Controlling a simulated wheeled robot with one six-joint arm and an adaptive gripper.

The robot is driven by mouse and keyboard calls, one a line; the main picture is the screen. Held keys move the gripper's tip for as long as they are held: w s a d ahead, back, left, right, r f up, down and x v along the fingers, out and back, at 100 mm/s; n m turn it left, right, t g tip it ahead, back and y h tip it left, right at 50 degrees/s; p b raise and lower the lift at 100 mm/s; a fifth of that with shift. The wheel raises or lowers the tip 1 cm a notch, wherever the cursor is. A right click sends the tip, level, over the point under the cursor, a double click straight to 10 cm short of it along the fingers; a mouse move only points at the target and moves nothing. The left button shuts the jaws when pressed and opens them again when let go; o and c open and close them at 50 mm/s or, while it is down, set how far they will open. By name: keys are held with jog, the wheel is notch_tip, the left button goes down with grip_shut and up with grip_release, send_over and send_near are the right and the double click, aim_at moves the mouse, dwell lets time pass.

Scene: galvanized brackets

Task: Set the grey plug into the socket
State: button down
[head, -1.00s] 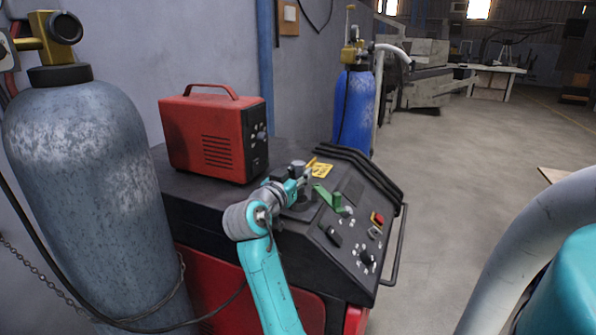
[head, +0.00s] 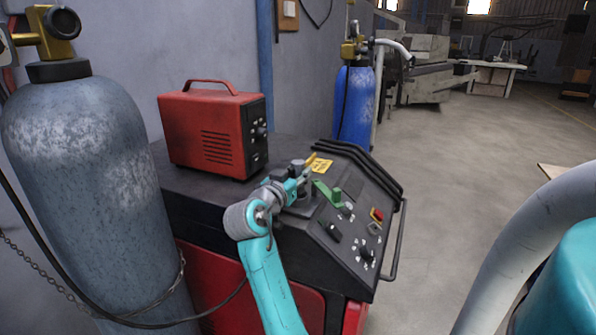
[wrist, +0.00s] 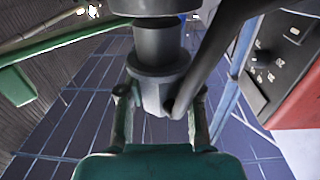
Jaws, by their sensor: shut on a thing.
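My gripper (wrist: 160,112) is shut on the grey plug (wrist: 158,72), a stepped cylinder with a wide collar, held between the two fingers in the wrist view. The plug's far end meets a dark round part (wrist: 155,8) at the top edge; I cannot tell whether this is the socket or how deep the plug sits. A dark bar runs down from the upper right to the plug. In the head view my gripper (head: 300,186) is over the machine's top near the control panel; the plug and socket are too small and covered to make out there.
A green lever (head: 327,193) sits close to the right of my gripper, on the panel with knobs and a red switch (head: 377,214). A red box (head: 210,132) stands on the machine's top behind. A grey gas cylinder (head: 85,190) stands at left, a blue one (head: 353,108) behind.

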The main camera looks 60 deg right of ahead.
jog(key=shift+f, duration=1)
jog(key=shift+f, duration=0.35)
jog(key=shift+f, duration=0.15)
jog(key=c, duration=0.7)
grip_release()
jog(key=a, duration=1.2)
jog(key=shift+s, duration=0.25)
